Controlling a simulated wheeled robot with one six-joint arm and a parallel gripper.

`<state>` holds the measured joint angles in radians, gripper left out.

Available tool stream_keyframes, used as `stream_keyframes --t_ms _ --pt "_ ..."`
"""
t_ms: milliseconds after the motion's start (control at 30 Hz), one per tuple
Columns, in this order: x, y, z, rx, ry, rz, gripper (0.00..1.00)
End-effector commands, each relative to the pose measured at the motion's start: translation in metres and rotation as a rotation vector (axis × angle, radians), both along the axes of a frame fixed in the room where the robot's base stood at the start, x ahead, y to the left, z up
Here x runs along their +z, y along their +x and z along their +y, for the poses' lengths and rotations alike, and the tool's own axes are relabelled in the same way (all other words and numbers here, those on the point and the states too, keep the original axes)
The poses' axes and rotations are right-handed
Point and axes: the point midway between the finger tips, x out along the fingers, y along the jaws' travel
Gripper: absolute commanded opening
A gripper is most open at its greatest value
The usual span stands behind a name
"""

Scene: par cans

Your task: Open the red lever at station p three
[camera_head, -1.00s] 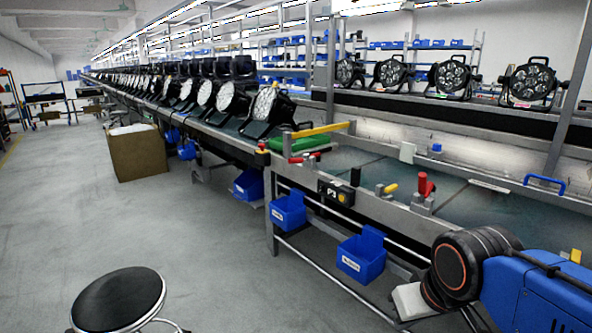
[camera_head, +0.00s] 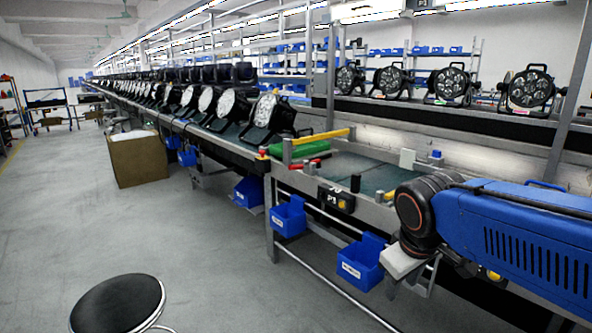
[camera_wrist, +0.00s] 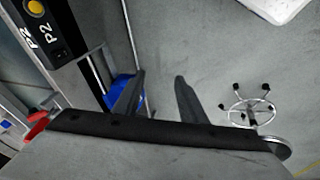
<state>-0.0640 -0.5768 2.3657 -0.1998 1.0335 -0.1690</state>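In the wrist view my gripper (camera_wrist: 158,88) has its two dark fingers spread apart, with nothing between them. A red part (camera_wrist: 36,126), perhaps a lever, shows at the left edge of that view, beside my gripper's body and partly cut off. A black panel (camera_wrist: 62,50) with a yellow button there reads P2. In the head view a red handle (camera_head: 312,159) lies on the bench near its left end, by a black panel (camera_head: 336,198) that seems to read P1. No P three label is readable. My arm covers part of the bench on the right.
Blue bins (camera_head: 288,217) and (camera_head: 361,262) hang on the bench front. A yellow lever (camera_head: 322,135) stands by a green piece (camera_head: 300,146). A round black stool (camera_head: 118,303) stands on the floor at the front. The floor to the left is mostly clear.

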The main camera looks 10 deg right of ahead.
Motion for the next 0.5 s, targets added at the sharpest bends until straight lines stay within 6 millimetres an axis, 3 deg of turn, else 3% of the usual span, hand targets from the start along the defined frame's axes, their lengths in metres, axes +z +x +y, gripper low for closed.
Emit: stream_keyframes --t_ms 500 --pt "0.056 0.157 -0.016 0.401 -0.425 0.196 0.38"
